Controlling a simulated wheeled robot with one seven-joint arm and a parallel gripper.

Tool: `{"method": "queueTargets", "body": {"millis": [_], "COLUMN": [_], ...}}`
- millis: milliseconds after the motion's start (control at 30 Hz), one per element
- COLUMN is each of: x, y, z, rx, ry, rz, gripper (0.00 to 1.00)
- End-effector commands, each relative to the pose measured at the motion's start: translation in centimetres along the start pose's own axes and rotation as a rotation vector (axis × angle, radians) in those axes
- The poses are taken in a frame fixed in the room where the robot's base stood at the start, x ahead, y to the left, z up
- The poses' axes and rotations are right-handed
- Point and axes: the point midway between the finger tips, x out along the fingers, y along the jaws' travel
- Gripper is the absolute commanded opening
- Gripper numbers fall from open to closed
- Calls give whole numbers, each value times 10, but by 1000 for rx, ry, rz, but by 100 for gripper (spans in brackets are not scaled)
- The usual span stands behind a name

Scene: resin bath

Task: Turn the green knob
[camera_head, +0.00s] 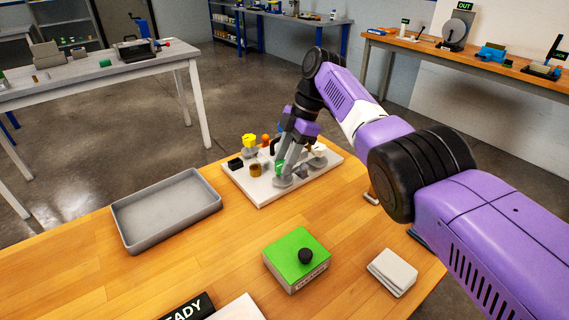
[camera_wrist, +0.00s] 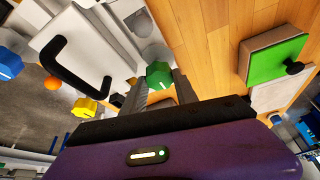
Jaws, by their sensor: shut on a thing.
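The green knob (camera_head: 279,167) stands on the white board (camera_head: 262,196) on the wooden table, partly hidden by my gripper in the head view. In the wrist view the green knob (camera_wrist: 159,74) is a faceted piece between my fingertips. My gripper (camera_head: 290,174) reaches down to the board from the right; in the wrist view the gripper (camera_wrist: 160,85) has its two grey fingers on either side of the knob, shut on it.
A grey tray (camera_head: 167,211) lies to the left. A green-topped box (camera_head: 296,259) with a black knob stands in front. Bare table lies between.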

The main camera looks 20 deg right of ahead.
Motion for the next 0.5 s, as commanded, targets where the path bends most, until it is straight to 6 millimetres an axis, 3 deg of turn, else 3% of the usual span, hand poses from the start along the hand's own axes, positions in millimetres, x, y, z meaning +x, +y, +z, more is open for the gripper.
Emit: {"method": "queueTargets", "body": {"millis": [333, 367, 467, 500], "x": [0, 0, 0, 0], "y": [-1, -1, 0, 0], "z": [0, 0, 0, 0], "rx": [-4, -3, -3, -3], "ry": [-1, -2, -1, -1], "rz": [-3, -3, -3, -3], "gripper": [0, 37, 57, 57]}}
